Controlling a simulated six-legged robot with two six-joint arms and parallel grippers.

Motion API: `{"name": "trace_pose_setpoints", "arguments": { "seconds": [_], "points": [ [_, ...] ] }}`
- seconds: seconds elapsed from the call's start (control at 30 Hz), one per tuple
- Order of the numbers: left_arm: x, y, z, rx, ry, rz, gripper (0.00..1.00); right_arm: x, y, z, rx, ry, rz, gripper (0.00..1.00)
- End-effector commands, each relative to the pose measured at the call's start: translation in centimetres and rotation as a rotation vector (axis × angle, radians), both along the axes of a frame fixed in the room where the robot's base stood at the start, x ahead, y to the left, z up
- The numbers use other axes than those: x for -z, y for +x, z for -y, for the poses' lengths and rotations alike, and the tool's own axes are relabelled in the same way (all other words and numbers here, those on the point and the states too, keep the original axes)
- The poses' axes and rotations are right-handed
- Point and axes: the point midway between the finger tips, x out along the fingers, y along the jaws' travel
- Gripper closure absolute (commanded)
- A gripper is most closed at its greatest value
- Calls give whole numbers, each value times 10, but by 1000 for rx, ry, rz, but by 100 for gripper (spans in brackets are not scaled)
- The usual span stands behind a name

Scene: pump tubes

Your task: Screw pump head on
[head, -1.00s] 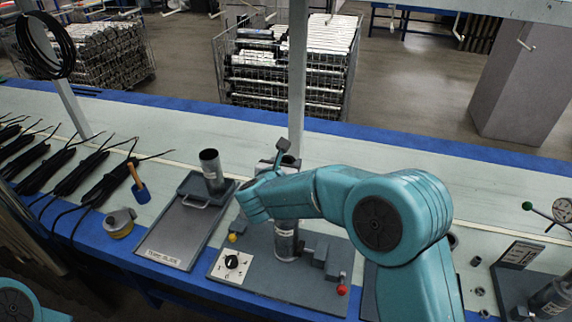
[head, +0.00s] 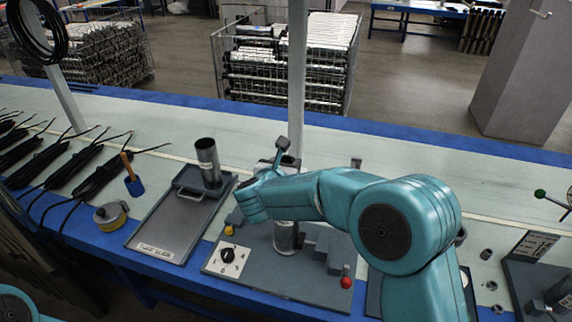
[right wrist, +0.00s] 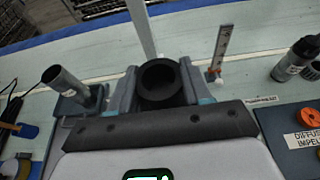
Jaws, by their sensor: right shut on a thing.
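A dark, hollow round part (right wrist: 160,82), which I take to be the pump head, sits between the two fingers of my right gripper (right wrist: 159,74) in the right wrist view. The gripper is shut on it. In the head view my right gripper (head: 277,164) is largely hidden behind my teal wrist. It is above the grey station, where an upright silver tube (head: 286,238) stands with its top hidden by my arm. I cannot tell whether the dark part touches the tube. My left gripper is out of view.
The station base (head: 262,270) carries a dial (head: 228,256) and a red-knobbed lever (head: 346,283). To its left are a grey tray (head: 165,232), another upright tube (head: 208,163), a tape roll (head: 110,215) and black cables (head: 100,180). A post (head: 297,80) rises behind. The bench's back strip is mostly clear.

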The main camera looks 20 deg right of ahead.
Motion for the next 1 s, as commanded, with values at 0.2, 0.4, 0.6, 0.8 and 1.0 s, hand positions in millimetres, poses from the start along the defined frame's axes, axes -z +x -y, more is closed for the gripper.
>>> {"name": "trace_pose_setpoints", "arguments": {
  "seconds": [0.2, 0.4, 0.6, 0.8, 1.0],
  "points": [
    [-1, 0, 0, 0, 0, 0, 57, -2, 0, 0, 1, 0, 4, 100],
    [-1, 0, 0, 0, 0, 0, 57, -2, 0, 0, 0, -1, 3, 100],
    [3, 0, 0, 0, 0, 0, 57, -1, 0, 0, 1, 0, 4, 100],
    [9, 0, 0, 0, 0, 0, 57, -1, 0, 0, 1, 0, 4, 100],
    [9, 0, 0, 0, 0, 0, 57, -2, 0, 0, 1, 0, 4, 100]
  ]
}}
